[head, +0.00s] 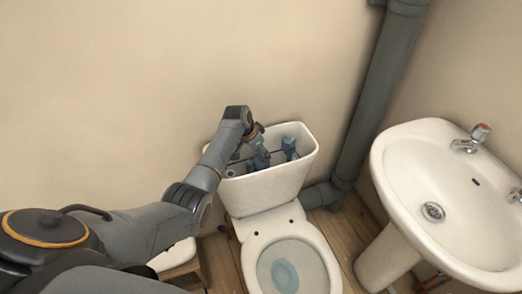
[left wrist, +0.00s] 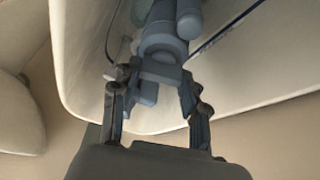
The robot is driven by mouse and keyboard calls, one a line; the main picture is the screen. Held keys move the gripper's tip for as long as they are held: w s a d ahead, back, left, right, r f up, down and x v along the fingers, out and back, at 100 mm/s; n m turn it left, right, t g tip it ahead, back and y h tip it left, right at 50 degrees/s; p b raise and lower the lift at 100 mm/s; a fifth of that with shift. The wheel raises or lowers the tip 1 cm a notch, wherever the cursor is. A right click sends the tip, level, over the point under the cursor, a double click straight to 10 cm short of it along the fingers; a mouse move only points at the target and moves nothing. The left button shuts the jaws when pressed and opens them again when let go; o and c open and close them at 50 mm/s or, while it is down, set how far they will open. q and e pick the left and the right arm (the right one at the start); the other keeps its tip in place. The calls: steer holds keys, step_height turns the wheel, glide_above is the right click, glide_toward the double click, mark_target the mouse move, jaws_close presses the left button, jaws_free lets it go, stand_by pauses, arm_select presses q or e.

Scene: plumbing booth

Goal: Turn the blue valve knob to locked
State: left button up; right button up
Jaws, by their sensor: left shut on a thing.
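The open toilet cistern (head: 268,188) stands against the wall, with blue-grey fittings inside. My left gripper (head: 260,150) reaches down into it from the left. In the left wrist view, my left gripper (left wrist: 157,100) has one finger on each side of a blue-grey knob (left wrist: 158,72), shut on it. This looks like the blue valve knob, below a thicker cylindrical body (left wrist: 164,40). In the head view the gripper partly hides the knob. No locked or unlocked mark is readable. My right gripper is not in view.
A second blue fitting (head: 290,147) stands at the right inside the cistern. The cistern walls are close around the gripper. A grey pipe (head: 372,100) runs down the wall, and a white sink (head: 450,190) is at the right.

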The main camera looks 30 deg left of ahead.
arm_select(q)
steer(key=m+h+b, duration=0.1)
steer(key=m, duration=0.2)
steer(key=shift+a+f+g, duration=0.1)
steer(key=shift+f+g, duration=0.05)
steer(key=shift+g, duration=0.25)
steer(key=shift+m, duration=0.4)
steer(key=o, duration=1.2)
steer(key=shift+c, duration=0.2)
